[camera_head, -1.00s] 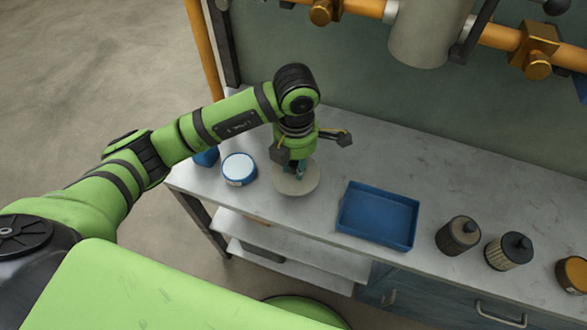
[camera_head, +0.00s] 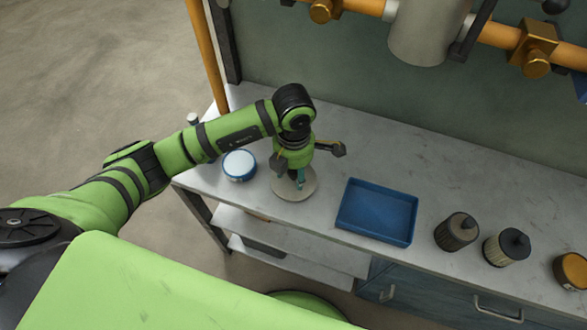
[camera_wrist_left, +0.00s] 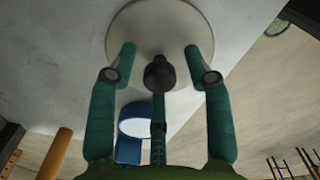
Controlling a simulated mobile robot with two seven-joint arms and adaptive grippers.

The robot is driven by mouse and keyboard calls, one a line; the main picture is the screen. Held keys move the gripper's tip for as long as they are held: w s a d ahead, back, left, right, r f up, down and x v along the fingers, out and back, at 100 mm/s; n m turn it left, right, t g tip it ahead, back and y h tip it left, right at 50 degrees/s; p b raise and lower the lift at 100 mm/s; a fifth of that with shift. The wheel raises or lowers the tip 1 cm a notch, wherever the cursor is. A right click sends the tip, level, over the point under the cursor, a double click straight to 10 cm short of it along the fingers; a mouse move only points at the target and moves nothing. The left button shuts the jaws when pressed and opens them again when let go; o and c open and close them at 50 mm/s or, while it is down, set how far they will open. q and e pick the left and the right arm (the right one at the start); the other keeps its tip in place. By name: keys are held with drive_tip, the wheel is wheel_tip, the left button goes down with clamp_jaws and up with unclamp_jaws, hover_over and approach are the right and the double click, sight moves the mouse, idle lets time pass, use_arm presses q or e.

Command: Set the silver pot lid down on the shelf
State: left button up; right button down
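The pot lid (camera_head: 291,192) is a pale grey disc, lying flat on or just above the light marble-like bench top (camera_head: 465,175), left of the blue tray; contact underneath is hidden. My left gripper (camera_head: 299,179) points down over its middle. In the left wrist view the lid (camera_wrist_left: 196,30) has a dark knob (camera_wrist_left: 160,72). The teal fingers of my left gripper (camera_wrist_left: 160,58) stand on both sides of the knob with visible gaps, and a third finger is below it. The gripper looks open. My right gripper is not in view.
A blue jar with a white top (camera_head: 239,163) stands left of the lid. A blue tray (camera_head: 377,236) is to its right, then two dark-topped canisters (camera_head: 457,231) (camera_head: 507,248) and an orange-topped tin (camera_head: 572,270). Lower shelves (camera_head: 290,241) are below. The bench behind the tray is clear.

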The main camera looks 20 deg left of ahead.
use_arm(q)
drive_tip(key=shift+r, duration=0.25)
drive_tip(key=shift+w+r, duration=0.1)
drive_tip(key=shift+r, duration=0.25)
wheel_tip(320, 180, up, 11)
drive_tip(key=b, duration=0.1)
